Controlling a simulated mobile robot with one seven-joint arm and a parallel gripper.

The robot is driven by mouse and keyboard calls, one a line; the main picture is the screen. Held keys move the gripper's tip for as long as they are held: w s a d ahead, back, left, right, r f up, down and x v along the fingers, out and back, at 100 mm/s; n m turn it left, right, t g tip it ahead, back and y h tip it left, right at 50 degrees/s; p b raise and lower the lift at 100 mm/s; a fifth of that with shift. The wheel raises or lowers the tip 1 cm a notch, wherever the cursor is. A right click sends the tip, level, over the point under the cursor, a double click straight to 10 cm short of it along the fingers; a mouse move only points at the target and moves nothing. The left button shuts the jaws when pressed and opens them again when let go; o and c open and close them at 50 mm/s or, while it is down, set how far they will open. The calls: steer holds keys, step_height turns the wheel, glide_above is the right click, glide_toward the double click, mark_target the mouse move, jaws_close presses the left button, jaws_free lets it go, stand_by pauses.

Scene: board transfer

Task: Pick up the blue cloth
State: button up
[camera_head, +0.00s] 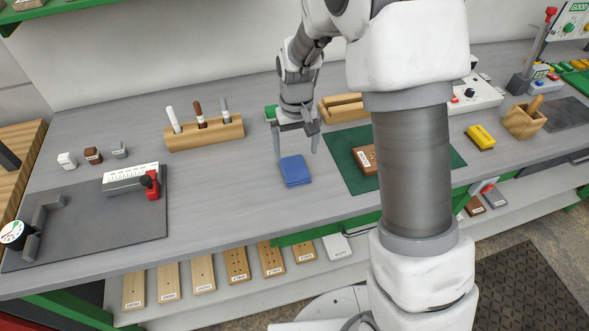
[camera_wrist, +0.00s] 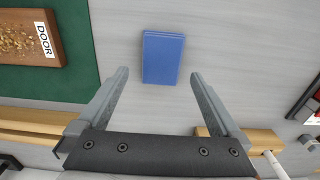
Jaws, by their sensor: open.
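The blue cloth (camera_head: 296,171) is a folded, flat rectangle lying on the grey workbench, left of the green mat. In the wrist view the cloth (camera_wrist: 162,58) lies just beyond my fingertips, roughly centred between them. My gripper (camera_head: 296,146) is above the bench on the far side of the cloth, pointing down. In the wrist view my gripper (camera_wrist: 158,75) has its two fingers spread wide with nothing between them. It does not appear to touch the cloth.
A green mat (camera_head: 340,158) with a brown labelled board (camera_head: 366,159) is right of the cloth. A wooden holder with markers (camera_head: 204,133) stands behind left. A dark mat (camera_head: 85,222) with a gauge and red-clamped block lies farther left. Bench between is clear.

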mark_target(295, 168)
steer(key=shift+a+f, duration=0.15)
steer(key=shift+f, duration=2.85)
steer(key=shift+c, duration=0.3)
steer(key=c, duration=1.2)
steer(key=shift+c, duration=0.2)
steer(key=shift+r, duration=0.1)
